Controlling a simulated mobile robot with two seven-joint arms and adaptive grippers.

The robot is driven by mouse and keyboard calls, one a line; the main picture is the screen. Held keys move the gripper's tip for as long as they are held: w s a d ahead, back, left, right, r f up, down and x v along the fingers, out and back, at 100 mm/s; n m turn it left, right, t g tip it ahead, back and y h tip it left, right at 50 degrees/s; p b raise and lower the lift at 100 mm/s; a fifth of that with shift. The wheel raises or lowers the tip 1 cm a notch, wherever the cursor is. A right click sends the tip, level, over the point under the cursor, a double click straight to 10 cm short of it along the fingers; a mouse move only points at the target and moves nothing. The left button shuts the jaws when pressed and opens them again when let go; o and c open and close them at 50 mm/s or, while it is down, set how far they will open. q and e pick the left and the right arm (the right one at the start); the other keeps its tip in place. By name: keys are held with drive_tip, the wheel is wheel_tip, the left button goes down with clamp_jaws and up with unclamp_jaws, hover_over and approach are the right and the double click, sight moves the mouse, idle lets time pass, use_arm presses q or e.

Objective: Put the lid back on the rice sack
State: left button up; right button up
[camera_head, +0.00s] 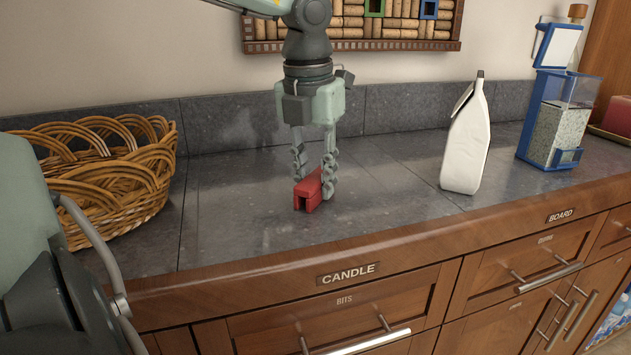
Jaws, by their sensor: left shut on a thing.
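My left gripper (313,185), coming down from above, is shut on a small red clip-like piece (309,192) with a channel-shaped end. The piece is at or just above the grey countertop; I cannot tell whether it touches. A white sack (466,142) stands upright on the counter to the right, apart from the gripper. Its top narrows to a peak, with a dark slanted edge on its left side; no cap shows on it. My right gripper is not in view.
A wicker basket (118,170) stands on the left of the counter. A blue, clear-walled grain dispenser (556,118) with its lid raised stands right of the sack. A cork-filled frame (352,46) hangs on the wall. The counter (385,185) between gripper and sack is clear.

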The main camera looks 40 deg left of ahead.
sight(316, 177)
use_arm(q)
drive_tip(key=shift+r, duration=0.45)
drive_tip(key=r, duration=0.3)
drive_tip(key=shift+s+d+r+b, duration=0.2)
drive_tip(key=shift+s+r+b, duration=0.05)
drive_tip(key=shift+r+b, duration=0.05)
drive_tip(key=s+d+r, duration=0.2)
drive_tip(key=s+r, duration=0.1)
drive_tip(key=s, duration=0.2)
drive_tip(key=s+d+r+b, duration=0.1)
drive_tip(key=s+d+r, duration=0.1)
drive_tip(key=s, duration=0.3)
drive_tip(key=shift+d+r, duration=0.4)
drive_tip(key=shift+r, duration=0.35)
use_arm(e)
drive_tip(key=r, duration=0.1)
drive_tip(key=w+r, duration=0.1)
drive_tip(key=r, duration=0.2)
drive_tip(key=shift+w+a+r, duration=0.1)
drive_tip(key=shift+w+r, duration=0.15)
